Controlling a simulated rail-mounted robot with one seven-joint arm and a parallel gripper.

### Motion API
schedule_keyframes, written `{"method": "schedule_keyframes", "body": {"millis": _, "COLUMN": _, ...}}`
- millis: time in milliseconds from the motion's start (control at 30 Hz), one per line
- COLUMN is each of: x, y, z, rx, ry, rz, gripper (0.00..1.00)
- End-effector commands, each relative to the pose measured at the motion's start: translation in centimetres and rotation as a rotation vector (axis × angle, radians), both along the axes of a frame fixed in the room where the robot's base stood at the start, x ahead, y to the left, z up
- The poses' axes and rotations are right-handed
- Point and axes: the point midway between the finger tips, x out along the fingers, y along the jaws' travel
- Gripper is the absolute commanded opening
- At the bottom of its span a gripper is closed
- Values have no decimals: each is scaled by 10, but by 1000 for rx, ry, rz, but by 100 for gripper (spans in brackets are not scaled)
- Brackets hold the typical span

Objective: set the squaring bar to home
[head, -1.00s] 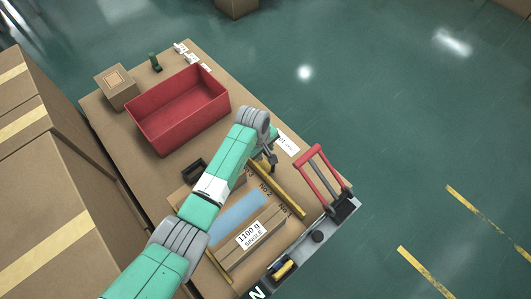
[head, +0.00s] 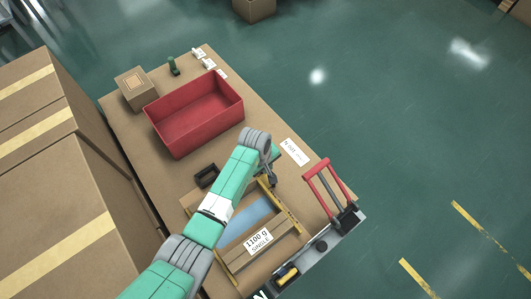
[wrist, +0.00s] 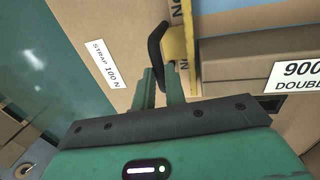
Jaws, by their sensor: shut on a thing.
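The squaring bar looks to be the long yellow bar (head: 284,208) at the right edge of the cardboard blank in the head view. Its yellow block (wrist: 175,45) and black curved handle (wrist: 155,45) show in the wrist view. My gripper (wrist: 160,88) is shut on the black handle, with one green finger on each side of it. In the head view my gripper (head: 272,172) is at the far end of the bar, partly hidden by my wrist. Partly covered "NO" markings (wrist: 183,65) lie beside the bar. I cannot read a home mark.
A red bin (head: 195,115) and a small carton (head: 133,88) stand at the back of the table. A red-handled tool (head: 325,185) stands at the right edge. Large cartons (head: 50,200) stand left.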

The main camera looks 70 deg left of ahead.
Motion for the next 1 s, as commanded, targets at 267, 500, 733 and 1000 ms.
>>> {"method": "schedule_keyframes", "body": {"millis": 267, "x": -2, "y": -6, "z": 0, "rx": 0, "ry": 1, "rz": -12, "gripper": 0}}
{"method": "schedule_keyframes", "body": {"millis": 500, "x": -3, "y": -6, "z": 0, "rx": 1, "ry": 2, "rz": -12, "gripper": 34}}
{"method": "schedule_keyframes", "body": {"millis": 733, "x": -2, "y": -6, "z": 0, "rx": 1, "ry": 1, "rz": -12, "gripper": 34}}
{"method": "schedule_keyframes", "body": {"millis": 1000, "x": -9, "y": -9, "z": 47, "rx": 2, "ry": -1, "rz": -12, "gripper": 34}}
